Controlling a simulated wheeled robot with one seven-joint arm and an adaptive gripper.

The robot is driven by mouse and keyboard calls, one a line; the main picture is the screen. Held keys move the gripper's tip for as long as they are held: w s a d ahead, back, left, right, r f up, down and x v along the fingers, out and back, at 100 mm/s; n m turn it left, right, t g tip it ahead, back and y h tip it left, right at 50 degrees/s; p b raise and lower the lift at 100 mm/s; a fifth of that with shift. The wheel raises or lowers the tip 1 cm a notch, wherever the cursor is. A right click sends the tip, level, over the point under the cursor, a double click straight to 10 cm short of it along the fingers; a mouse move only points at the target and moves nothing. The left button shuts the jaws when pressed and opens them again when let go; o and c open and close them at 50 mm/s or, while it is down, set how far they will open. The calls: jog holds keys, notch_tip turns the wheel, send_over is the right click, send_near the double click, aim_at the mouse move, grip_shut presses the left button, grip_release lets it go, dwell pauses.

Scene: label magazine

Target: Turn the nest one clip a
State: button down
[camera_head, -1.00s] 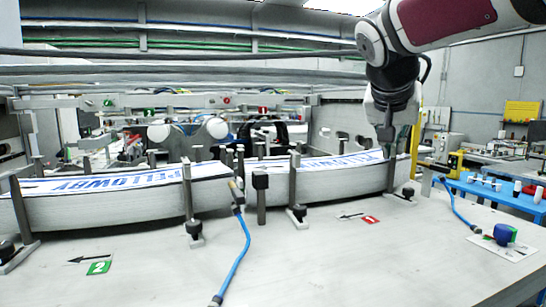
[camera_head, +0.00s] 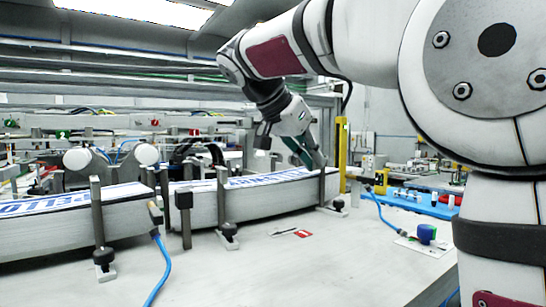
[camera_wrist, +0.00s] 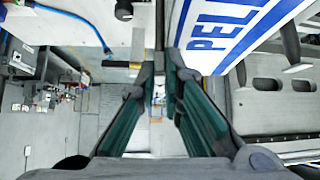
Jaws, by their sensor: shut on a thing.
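Nest one holds a long curved stack of white labels with blue print (camera_head: 265,201), to the right of a similar stack. A thin grey upright with a black knob at its foot, which looks like the nest one clip (camera_head: 322,187), stands at the stack's right end. My gripper (camera_head: 317,160) is tilted at the top of this upright. In the wrist view, my green-lined fingers (camera_wrist: 161,66) close around the grey upright (camera_wrist: 160,25). The printed stack (camera_wrist: 235,30) lies just right of them. The exact contact is hard to make out.
Other uprights with black knobs (camera_head: 229,230) stand along the stacks' front. A blue hose (camera_head: 161,268) lies on the grey table (camera_head: 290,275). A yellow post (camera_head: 341,150) stands close right of my gripper, before a blue bench (camera_head: 425,208).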

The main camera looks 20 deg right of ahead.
jog(key=shift+f, duration=0.1)
jog(key=c, duration=1.7)
grip_release()
jog(key=shift+a, duration=0.1)
jog(key=v, duration=1.2)
